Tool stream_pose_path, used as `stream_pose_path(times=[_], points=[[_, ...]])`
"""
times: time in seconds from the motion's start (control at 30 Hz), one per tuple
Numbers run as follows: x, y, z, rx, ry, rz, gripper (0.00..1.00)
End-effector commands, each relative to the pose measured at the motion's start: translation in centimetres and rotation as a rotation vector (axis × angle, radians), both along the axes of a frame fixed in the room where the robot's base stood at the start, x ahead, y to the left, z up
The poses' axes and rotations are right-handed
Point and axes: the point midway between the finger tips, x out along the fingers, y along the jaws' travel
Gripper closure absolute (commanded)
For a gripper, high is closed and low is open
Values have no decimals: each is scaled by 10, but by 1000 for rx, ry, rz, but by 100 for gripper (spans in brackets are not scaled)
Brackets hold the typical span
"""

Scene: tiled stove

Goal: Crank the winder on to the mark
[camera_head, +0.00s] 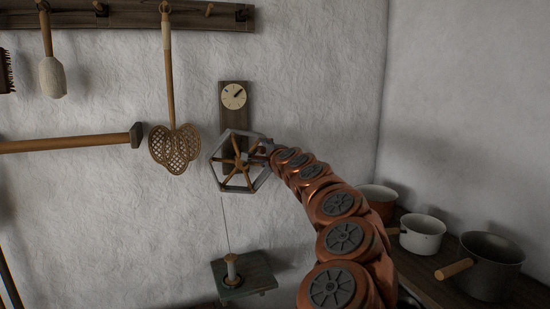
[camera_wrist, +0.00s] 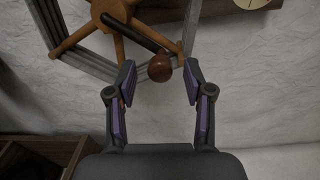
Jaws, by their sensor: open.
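The winder (camera_head: 240,187) is a grey six-sided frame with wooden spokes on the wall. It also shows at the top left of the wrist view (camera_wrist: 87,65). A dark crank arm (camera_wrist: 150,36) ends in a round brown knob (camera_wrist: 160,67). Above the winder is a pale round dial (camera_head: 234,96) with a dark pointer towards the upper right; its markings are too small to read. My gripper (camera_wrist: 160,78) is open, with the knob between its fingertips and a gap on each side. In the head view my arm partly covers the winder's right side.
A thread runs down from the winder to a spool (camera_head: 232,268) on a green stand (camera_head: 258,279). A carpet beater (camera_head: 174,148) and a hammer (camera_head: 136,135) are on the left. Several pots, including a white one (camera_head: 422,238), stand at right.

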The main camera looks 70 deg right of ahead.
Motion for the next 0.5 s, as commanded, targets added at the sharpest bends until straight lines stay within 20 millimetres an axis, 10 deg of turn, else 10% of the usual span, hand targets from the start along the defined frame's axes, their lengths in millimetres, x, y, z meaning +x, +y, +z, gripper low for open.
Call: stream_pose_path(times=[0.5], points=[[-41,44,4,-2,-1,-4,48]])
